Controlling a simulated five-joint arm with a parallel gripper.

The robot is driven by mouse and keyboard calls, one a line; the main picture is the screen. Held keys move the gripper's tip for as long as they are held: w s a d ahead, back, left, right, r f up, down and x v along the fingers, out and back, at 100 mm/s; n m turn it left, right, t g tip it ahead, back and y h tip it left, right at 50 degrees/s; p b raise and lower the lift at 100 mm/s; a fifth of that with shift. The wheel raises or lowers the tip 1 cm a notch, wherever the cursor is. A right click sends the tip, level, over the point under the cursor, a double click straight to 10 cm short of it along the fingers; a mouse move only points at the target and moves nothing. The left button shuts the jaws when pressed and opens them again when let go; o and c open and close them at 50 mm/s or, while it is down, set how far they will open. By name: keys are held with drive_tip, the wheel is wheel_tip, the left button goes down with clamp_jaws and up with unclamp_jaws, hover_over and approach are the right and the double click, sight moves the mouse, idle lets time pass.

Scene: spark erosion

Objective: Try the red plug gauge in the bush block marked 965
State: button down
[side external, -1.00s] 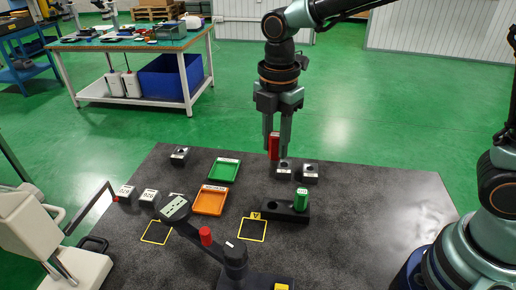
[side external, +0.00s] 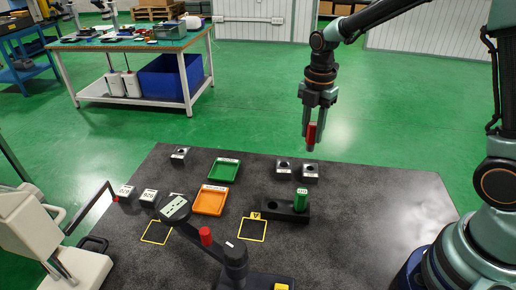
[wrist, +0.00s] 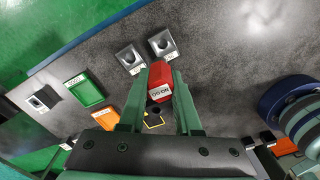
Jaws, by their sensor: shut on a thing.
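My gripper (side external: 311,134) is shut on the red plug gauge (side external: 311,131) and holds it in the air, above and behind the two right-hand bush blocks in the side view. The gauge also shows between the fingers in the wrist view (wrist: 159,82), with a white label on it. The left one of those two blocks (side external: 284,168) and the right one (side external: 310,172) stand side by side, each with a dark bore on top. Another block (side external: 180,155) stands at the back left, and others (side external: 124,194) at the front left. I cannot surely read which is marked 965.
A black holder (side external: 271,214) has one open hole and a green plug gauge (side external: 301,200) in it. A green tray (side external: 224,170) and an orange tray (side external: 210,200) lie left of it. A dial-type instrument (side external: 174,208) stands in front. The table's right side is clear.

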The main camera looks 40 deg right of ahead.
sight(313, 148)
drive_tip(key=shift+d+f, duration=0.5)
drive_tip(key=shift+d, duration=0.2)
drive_tip(key=shift+f, duration=2.7)
drive_tip(key=shift+f, duration=0.4)
drive_tip(key=shift+r, duration=2.55)
